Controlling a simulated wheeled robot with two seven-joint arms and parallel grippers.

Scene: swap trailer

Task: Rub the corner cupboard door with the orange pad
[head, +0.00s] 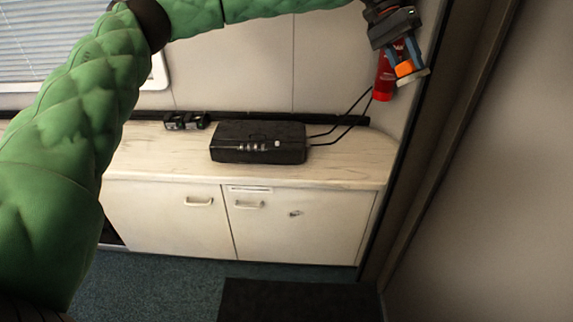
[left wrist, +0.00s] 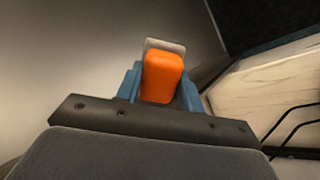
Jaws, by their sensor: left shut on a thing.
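My left gripper (head: 406,66) is at the upper right of the head view, with blue fingers shut on the orange pad (head: 404,69). In the left wrist view the orange pad (left wrist: 162,78) sits between the blue fingers, with a pale grey piece at its far end. The gripper is high above the counter, in front of a red extinguisher. The low cupboard has two cream doors with handles. The right-hand door (head: 300,228), nearest the corner, has a small dark mark or fitting; I cannot tell which. The pad is well away from it. My right gripper is not in view.
A black case (head: 258,142) and two small black devices (head: 185,121) stand on the pale counter (head: 340,165). Black cables run from the case toward the red extinguisher (head: 382,84). A dark door frame (head: 425,170) borders the right. The floor before the cupboard has a dark mat (head: 295,300).

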